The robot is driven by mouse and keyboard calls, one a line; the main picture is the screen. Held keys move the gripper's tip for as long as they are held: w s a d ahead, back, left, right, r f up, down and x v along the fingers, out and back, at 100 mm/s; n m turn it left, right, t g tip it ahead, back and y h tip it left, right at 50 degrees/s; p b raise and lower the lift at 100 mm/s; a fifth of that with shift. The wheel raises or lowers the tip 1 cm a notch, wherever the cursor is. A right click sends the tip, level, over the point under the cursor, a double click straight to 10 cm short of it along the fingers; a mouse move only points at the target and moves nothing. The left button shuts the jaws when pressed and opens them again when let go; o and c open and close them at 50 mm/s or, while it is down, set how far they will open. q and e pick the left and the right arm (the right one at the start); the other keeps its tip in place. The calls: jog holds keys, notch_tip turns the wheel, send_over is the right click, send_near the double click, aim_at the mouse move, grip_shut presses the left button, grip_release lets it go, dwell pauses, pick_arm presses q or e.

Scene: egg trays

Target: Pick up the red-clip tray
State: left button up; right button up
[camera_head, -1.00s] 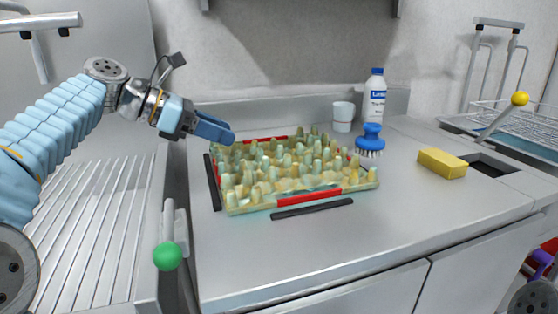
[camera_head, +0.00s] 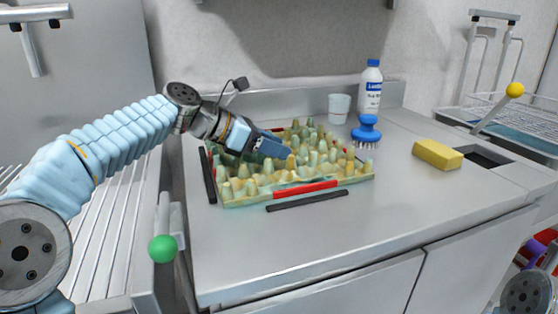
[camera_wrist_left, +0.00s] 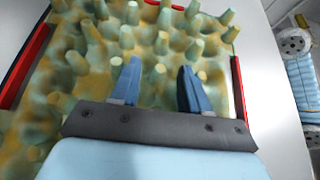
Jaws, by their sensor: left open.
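The egg tray (camera_head: 243,202) is yellow-green with rows of upright pegs and lies flat on the counter. A red clip (camera_head: 305,187) sits along its front edge, and a bit of red shows at the back edge behind my gripper. My left gripper (camera_head: 287,152) is over the tray's middle, fingers pointing right. In the left wrist view the open blue fingers (camera_wrist_left: 158,72) are above the pegs with nothing between them. Red strips show there on the left (camera_wrist_left: 27,68) and right (camera_wrist_left: 238,90) tray edges. Whether the fingertips touch the pegs I cannot tell. My right gripper is out of view.
Black strips lie in front (camera_head: 306,201) and left (camera_head: 209,178) of the tray. A blue brush (camera_head: 367,129), a white cup (camera_head: 339,108) and a bottle (camera_head: 371,88) stand behind right. A yellow sponge (camera_head: 437,154) lies to the right. The front counter is clear.

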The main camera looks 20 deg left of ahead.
pick_arm(q)
grip_shut()
jog(key=shift+r, duration=0.1)
dwell(0.5)
